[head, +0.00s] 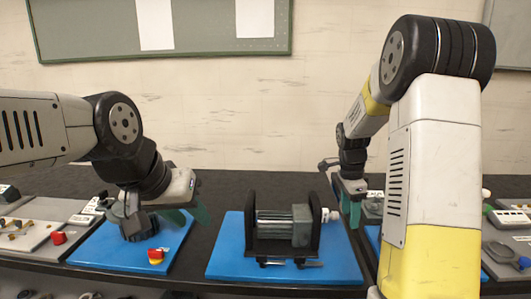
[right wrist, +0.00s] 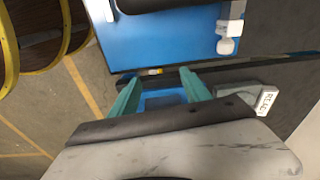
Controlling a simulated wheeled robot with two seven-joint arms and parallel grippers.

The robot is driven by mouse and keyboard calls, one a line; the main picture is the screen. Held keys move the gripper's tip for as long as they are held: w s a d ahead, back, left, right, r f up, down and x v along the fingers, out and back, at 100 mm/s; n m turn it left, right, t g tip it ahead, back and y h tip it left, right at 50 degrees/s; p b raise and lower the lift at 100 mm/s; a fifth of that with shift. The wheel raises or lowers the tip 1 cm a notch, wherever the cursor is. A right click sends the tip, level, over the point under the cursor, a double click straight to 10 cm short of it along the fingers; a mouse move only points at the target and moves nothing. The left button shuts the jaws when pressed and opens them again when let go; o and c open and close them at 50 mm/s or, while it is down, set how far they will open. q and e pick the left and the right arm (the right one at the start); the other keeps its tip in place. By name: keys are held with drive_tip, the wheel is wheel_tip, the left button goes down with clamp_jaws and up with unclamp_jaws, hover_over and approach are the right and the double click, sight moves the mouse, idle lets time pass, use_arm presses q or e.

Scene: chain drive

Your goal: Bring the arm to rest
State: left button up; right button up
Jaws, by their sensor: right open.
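My right gripper (head: 350,212) hangs just right of the chain drive unit in the head view. In the right wrist view its teal fingers (right wrist: 160,92) are apart with nothing between them. My left gripper (head: 187,215) is over the left blue mat, its teal fingers apart and no held object visible. The chain drive unit (head: 284,225) has black side plates, metal bars and a grey block, with a white knob (head: 330,215) at its right end. It stands on the middle blue mat (head: 225,258).
A tray of small parts (head: 25,238) is at far left. More items (head: 505,252) lie at far right, partly behind my right arm. The dark tabletop behind the middle mat is clear.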

drive_tip(key=s+a+r+n+t+y, duration=0.1)
drive_tip(key=s+a+r+n+t, duration=0.1)
drive_tip(key=s+r+n, duration=0.3)
drive_tip(key=s+a+r+n+t+y, duration=0.1)
drive_tip(key=s+a+r+n, duration=0.4)
drive_tip(key=s, duration=0.5)
drive_tip(key=s+a+r+n+t+y, duration=0.1)
drive_tip(key=s+a+r+n, duration=0.3)
drive_tip(key=s+n, duration=0.4)
drive_tip(key=shift+r+t, duration=0.5)
drive_tip(key=shift+t, duration=0.4)
